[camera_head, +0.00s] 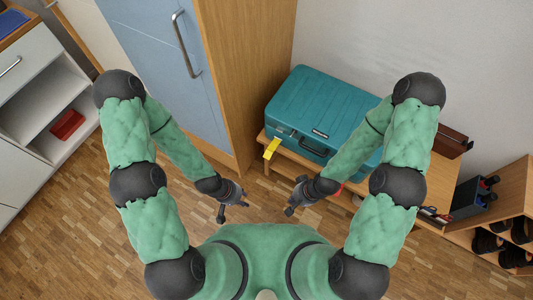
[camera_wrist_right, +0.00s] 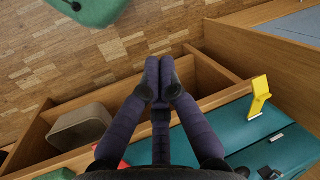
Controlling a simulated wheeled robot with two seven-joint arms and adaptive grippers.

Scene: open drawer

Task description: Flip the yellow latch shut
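The yellow latch (camera_head: 271,149) sticks out at the left front corner of a teal case (camera_head: 325,103). In the right wrist view the latch (camera_wrist_right: 261,90) stands up from the case edge (camera_wrist_right: 222,118), with a pale base beneath it. My left gripper (camera_head: 232,211) is in front of and left of the latch, with fingers spread and empty. My right gripper (camera_head: 293,196) is in front of and right of the latch, apart from it.
The case lies on a low wooden bench (camera_head: 440,178) with open compartments. A tall wooden cabinet with a blue door (camera_head: 165,62) stands left of it. A tool box (camera_head: 474,198) and shelf are at right, white shelves (camera_head: 35,55) at left. Parquet floor is clear between.

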